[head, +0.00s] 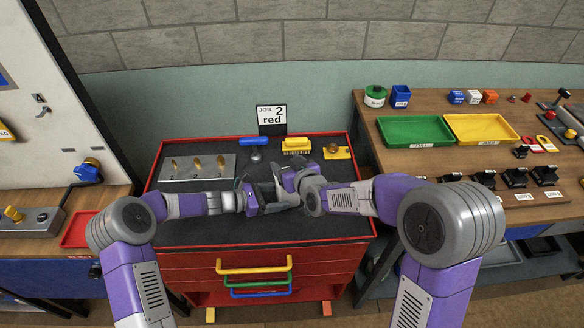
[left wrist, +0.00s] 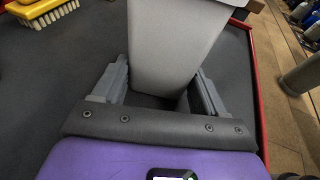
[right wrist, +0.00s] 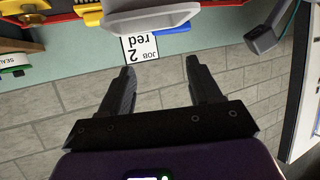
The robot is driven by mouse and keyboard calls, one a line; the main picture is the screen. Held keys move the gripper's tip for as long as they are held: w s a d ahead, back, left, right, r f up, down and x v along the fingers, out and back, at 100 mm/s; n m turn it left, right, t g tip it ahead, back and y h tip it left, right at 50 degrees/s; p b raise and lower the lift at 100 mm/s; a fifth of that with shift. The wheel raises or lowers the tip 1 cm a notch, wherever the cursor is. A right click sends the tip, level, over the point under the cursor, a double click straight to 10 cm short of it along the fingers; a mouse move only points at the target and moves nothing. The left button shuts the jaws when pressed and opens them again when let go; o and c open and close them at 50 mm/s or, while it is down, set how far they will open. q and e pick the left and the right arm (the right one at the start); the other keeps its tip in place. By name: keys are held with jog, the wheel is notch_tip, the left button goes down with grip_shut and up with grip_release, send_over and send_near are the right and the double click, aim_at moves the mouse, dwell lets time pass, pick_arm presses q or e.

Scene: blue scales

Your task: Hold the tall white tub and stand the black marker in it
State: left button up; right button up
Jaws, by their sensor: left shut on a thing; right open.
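The tall white tub (left wrist: 175,40) stands between the fingers of my left gripper (left wrist: 160,72) in the left wrist view; the gripper is shut on it. The tub looks pale grey and tapers toward the gripper's base. In the right wrist view a pale tub-like shape (right wrist: 150,18) lies at the top, beyond the fingertips. My right gripper (right wrist: 160,68) is open with nothing between its fingers. In the head view both grippers meet over the cart's middle and overlap, largely hiding the tub. I cannot make out the black marker in any view.
The red cart (head: 215,262) has a dark top. At its back are a metal block (head: 200,180) with several slots, a blue-handled tool (head: 252,141), a yellow brush (head: 297,146) and a job card (head: 271,116). The cart's front left top is clear. Green (head: 413,132) and yellow trays (head: 480,128) lie right.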

jog(key=v, duration=1.1)
jog(key=shift+s, duration=0.35)
jog(key=shift+d+r, duration=0.1)
jog(key=shift+d, duration=0.05)
pick_arm(q)
jog(key=o, duration=0.8)
jog(key=shift+o, duration=0.2)
jog(key=v, duration=1.2)
jog(key=shift+s, duration=0.1)
